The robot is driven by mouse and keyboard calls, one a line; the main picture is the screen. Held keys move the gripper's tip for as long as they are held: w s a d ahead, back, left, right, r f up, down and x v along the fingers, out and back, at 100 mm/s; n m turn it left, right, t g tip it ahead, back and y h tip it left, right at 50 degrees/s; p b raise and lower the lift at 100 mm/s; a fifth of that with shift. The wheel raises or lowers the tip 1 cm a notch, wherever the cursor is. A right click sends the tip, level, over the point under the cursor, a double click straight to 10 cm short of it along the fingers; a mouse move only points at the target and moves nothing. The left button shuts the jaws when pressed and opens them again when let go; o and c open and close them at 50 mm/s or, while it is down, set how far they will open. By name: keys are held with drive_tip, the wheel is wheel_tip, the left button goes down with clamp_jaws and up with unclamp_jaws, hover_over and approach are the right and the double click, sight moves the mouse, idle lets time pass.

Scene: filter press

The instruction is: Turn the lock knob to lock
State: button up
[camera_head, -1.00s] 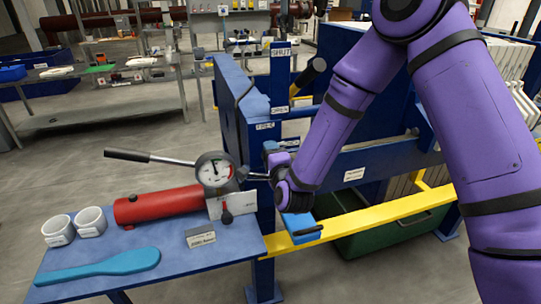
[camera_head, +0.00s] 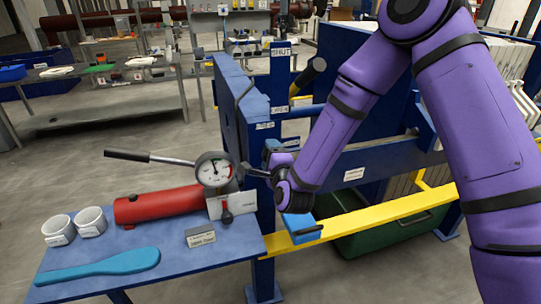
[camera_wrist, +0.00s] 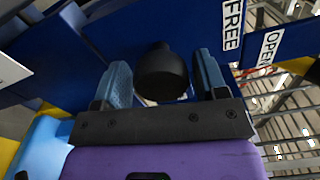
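The lock knob (camera_wrist: 162,72) is a round black knob in front of a blue panel in the wrist view. A FREE label (camera_wrist: 233,24) is on the panel to its upper right. My gripper (camera_wrist: 162,82) has its two blue-padded fingers on either side of the knob, wide apart. The pads are close to the knob's sides; I cannot tell whether they touch it. In the head view my gripper (camera_head: 262,168) is at the blue press post, below the FREE label (camera_head: 265,126), and the lock knob is hidden there.
A blue table (camera_head: 110,276) on the left holds a red cylinder (camera_head: 155,205), a pressure gauge (camera_head: 214,170) with a long handle (camera_head: 128,155), white cups and a blue paddle (camera_head: 100,268). The gauge is close to my gripper. A yellow rail (camera_head: 385,222) runs below my arm.

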drive_tip(key=shift+o, duration=0.4)
drive_tip(key=v, duration=1)
drive_tip(key=shift+s, duration=0.35)
drive_tip(key=shift+w+d+r, duration=0.1)
drive_tip(key=shift+r, duration=0.1)
